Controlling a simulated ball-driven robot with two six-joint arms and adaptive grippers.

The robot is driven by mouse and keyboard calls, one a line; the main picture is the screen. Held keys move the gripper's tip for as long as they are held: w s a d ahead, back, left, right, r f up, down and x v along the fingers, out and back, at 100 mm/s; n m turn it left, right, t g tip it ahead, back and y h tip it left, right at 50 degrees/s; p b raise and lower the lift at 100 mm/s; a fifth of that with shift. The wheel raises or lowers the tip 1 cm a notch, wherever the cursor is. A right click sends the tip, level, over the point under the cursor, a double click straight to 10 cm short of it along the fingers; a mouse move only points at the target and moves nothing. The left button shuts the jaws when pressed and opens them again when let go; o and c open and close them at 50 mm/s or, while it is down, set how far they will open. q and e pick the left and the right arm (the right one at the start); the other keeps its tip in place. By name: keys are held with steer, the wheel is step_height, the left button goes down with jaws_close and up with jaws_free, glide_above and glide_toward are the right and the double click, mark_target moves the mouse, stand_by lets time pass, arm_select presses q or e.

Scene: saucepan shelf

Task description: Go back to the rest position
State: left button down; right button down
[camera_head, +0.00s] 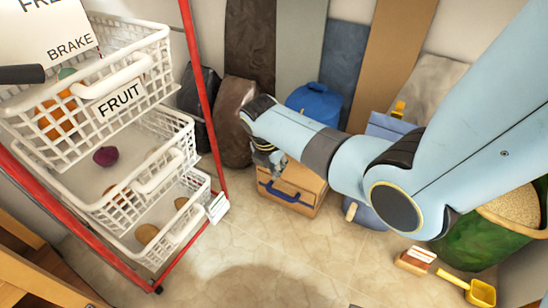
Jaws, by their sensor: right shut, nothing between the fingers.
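My right arm, light blue with dark joints, reaches in from the right edge across the middle of the view. My right gripper (272,158) is at its far end, mostly hidden behind the wrist. It is shut and holds nothing that I can see. It appears in front of the floor area near an orange-brown box with a blue handle (292,187); the distance between them is hard to tell. My left gripper is not in view.
A red-framed rack (203,85) with tiered white baskets (150,123), labelled fruit, stands at left. Boards and bags lean at the back beside a blue case (314,103). A green sack (480,238), brush (415,260) and yellow scoop (481,293) are at right. The front middle floor is clear.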

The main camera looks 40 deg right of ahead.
steer(key=shift+d+v, duration=0.15)
steer(key=shift+v, duration=0.55)
steer(key=shift+d+v, duration=0.15)
steer(key=shift+v, duration=0.55)
